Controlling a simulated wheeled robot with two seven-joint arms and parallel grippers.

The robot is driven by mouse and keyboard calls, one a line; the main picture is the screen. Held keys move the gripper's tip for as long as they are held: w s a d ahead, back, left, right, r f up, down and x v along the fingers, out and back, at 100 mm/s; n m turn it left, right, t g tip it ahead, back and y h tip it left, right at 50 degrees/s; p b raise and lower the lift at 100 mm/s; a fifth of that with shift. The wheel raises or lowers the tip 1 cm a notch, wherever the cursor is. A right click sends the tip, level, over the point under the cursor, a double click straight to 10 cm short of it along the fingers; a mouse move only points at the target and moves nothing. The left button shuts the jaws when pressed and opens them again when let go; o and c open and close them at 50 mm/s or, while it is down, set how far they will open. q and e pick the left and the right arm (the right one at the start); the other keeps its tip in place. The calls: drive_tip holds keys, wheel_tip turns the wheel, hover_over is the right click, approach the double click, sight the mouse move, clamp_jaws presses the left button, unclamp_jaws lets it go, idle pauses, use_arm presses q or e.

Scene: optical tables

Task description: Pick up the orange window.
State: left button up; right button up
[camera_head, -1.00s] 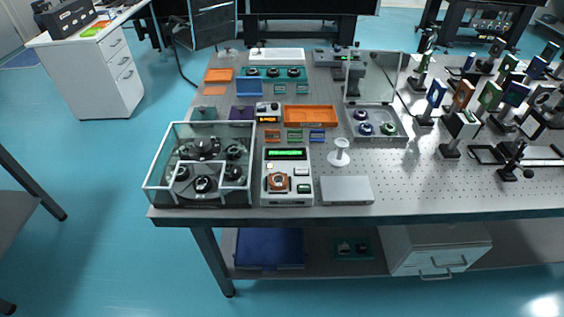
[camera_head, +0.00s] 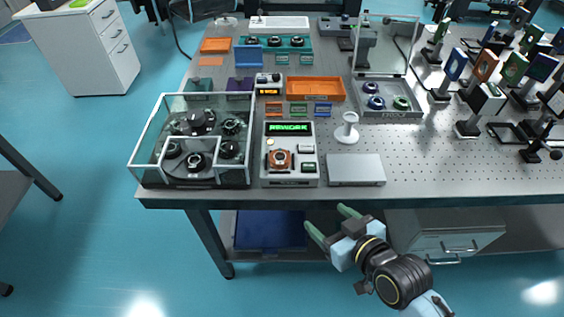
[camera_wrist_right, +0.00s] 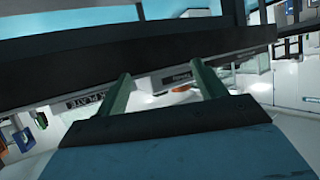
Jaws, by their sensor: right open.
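A small orange square piece with a round centre (camera_head: 280,160) sits on the grey instrument with a lit green display (camera_head: 290,129), near the table's front edge. It is the piece that best fits the orange window, though I cannot be sure. My right gripper (camera_head: 330,221) is in front of the table's front edge, below and to the right of that piece. Its two green fingers are apart with nothing between them. They also show in the right wrist view (camera_wrist_right: 165,88), facing the dark table edge; I cannot make out the orange piece there. My left gripper is not in view.
A glass-walled enclosure (camera_head: 139,160) stands left of the instrument. A flat grey box (camera_head: 356,169) and a white spool-shaped stand (camera_head: 347,130) are to its right. An orange tray (camera_head: 315,89) lies behind. Several upright optics mounts (camera_head: 484,68) crowd the right side.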

wheel_tip(320, 180, up, 7)
drive_tip(key=w+a+n+t+y, duration=0.1)
drive_tip(key=a+t+y, duration=0.1)
drive_tip(key=a+y, duration=0.1)
drive_tip(key=b, duration=0.1)
approach(284, 161)
drive_tip(key=shift+t, duration=0.3)
drive_tip(key=x, duration=0.4)
drive_tip(key=shift+a+f, duration=0.1)
drive_tip(key=shift+a, duration=0.25)
drive_tip(key=b+x, duration=0.1)
drive_tip(key=x, duration=0.3)
drive_tip(key=shift+w+f, duration=0.2)
drive_tip(key=shift+w, duration=0.2)
drive_tip(key=shift+w+a, duration=0.25)
drive_tip(key=shift+w, duration=0.05)
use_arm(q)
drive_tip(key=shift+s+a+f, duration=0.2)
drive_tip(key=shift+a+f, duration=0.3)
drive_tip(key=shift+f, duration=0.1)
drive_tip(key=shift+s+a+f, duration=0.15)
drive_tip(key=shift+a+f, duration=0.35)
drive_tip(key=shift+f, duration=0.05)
use_arm(e)
drive_tip(key=shift+w, duration=0.1)
drive_tip(key=c, duration=1.1)
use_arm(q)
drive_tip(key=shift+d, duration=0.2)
use_arm(e)
drive_tip(key=shift+c, duration=0.2)
